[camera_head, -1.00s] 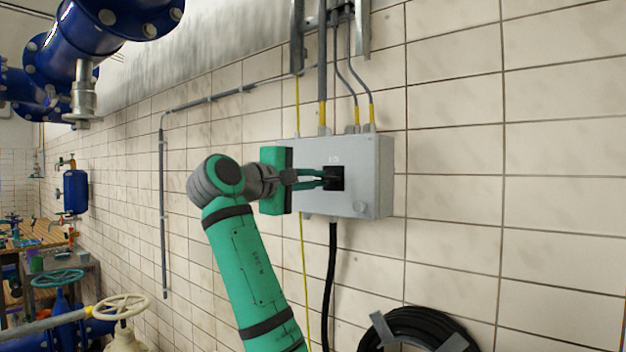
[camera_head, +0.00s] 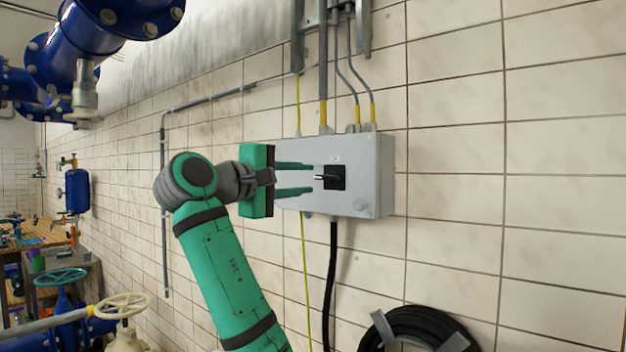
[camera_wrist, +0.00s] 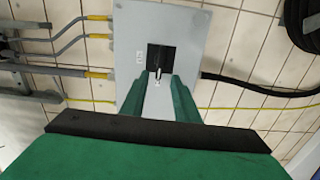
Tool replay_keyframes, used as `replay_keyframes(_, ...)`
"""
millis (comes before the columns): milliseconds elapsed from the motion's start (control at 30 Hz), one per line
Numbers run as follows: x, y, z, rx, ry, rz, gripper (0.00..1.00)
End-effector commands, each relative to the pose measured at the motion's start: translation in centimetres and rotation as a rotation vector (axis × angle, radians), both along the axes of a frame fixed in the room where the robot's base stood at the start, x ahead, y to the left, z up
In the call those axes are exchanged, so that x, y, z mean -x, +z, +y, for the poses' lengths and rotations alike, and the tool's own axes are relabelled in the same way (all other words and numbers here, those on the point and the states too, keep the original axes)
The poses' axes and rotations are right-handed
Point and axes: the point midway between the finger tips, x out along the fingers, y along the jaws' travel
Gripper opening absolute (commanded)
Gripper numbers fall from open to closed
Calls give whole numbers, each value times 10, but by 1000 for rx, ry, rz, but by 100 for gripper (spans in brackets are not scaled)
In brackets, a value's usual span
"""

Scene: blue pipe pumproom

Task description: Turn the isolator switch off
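The isolator switch is a black square plate with a light handle (camera_head: 329,177) on the front of a grey wall box (camera_head: 365,160). In the head view the handle lies level, pointing left out toward my gripper. My gripper (camera_head: 312,179) is open, its two green fingers apart, one above and one below the handle's line, with their tips short of the black plate. In the wrist view the switch (camera_wrist: 160,60) sits just beyond the fingertips, its handle (camera_wrist: 157,76) between them and touching neither as far as I can see.
Grey conduits (camera_head: 323,60) enter the box from above and a black cable (camera_head: 331,270) hangs below. A black hose coil (camera_head: 420,325) is on the wall at lower right. Blue pipes (camera_head: 100,40) and a cream handwheel (camera_head: 122,306) are at left. The wall right of the box is bare.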

Motion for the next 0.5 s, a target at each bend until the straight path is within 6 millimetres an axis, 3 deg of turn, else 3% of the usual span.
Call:
replay_keyframes(233, 32, 0, 23, -1, -1, -1, 28)
replay_keyframes(500, 43, 0, 30, -1, -2, 2, 28)
